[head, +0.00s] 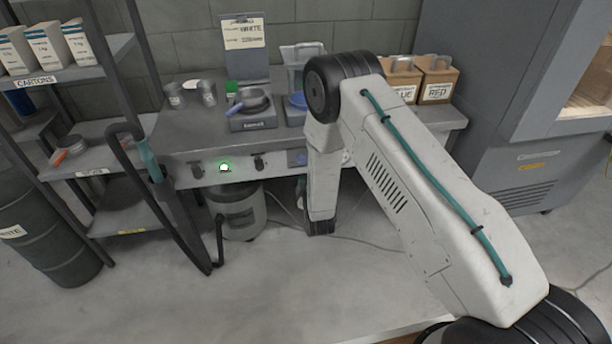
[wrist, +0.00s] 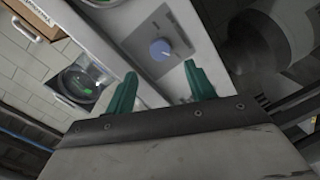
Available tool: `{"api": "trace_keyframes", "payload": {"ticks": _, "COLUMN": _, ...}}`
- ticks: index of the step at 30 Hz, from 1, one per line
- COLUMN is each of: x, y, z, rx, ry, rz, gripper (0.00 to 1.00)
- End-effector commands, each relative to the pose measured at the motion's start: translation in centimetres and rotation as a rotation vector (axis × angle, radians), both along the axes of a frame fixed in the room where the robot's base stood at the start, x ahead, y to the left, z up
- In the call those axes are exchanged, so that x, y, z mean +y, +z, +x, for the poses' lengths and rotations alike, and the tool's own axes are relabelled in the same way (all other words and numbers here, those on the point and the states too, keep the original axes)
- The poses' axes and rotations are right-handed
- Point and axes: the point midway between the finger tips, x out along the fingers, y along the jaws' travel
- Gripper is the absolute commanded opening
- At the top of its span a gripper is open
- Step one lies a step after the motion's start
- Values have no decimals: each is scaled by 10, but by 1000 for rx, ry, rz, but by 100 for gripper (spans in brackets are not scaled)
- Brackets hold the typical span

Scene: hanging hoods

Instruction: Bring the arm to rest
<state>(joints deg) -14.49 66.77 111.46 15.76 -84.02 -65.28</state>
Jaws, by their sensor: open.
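My gripper (wrist: 160,70) shows in the wrist view as two green fingers standing apart, with nothing held between them. Beyond the fingers is a pale panel with a blue knob (wrist: 160,50); I cannot tell the exact gap to it. In the head view my white arm reaches from the lower right up to a bent elbow, and its forearm hangs down in front of the bench (head: 185,145). The gripper itself is hidden in that view.
A pan (head: 252,101) sits on a small device on the bench, with cups (head: 208,93) to its left. Boxes (head: 436,80) stand behind my arm. A shelf rack (head: 85,130) and a barrel (head: 45,225) are at left, a grey cabinet (head: 490,90) at right. Floor is open in front.

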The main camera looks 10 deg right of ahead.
Motion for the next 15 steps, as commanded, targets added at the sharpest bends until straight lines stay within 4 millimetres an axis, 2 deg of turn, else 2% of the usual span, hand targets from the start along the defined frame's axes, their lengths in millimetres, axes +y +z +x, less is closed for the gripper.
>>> {"api": "trace_keyframes", "payload": {"ticks": 10, "x": 0, "y": -5, "z": 0, "rx": 22, "ry": -3, "rz": 36, "gripper": 55}}
{"api": "trace_keyframes", "payload": {"ticks": 13, "x": 1, "y": -28, "z": -5, "rx": 137, "ry": -8, "rz": 105, "gripper": 55}}
{"api": "trace_keyframes", "payload": {"ticks": 15, "x": 2, "y": -56, "z": -18, "rx": 275, "ry": -19, "rz": 164, "gripper": 55}}
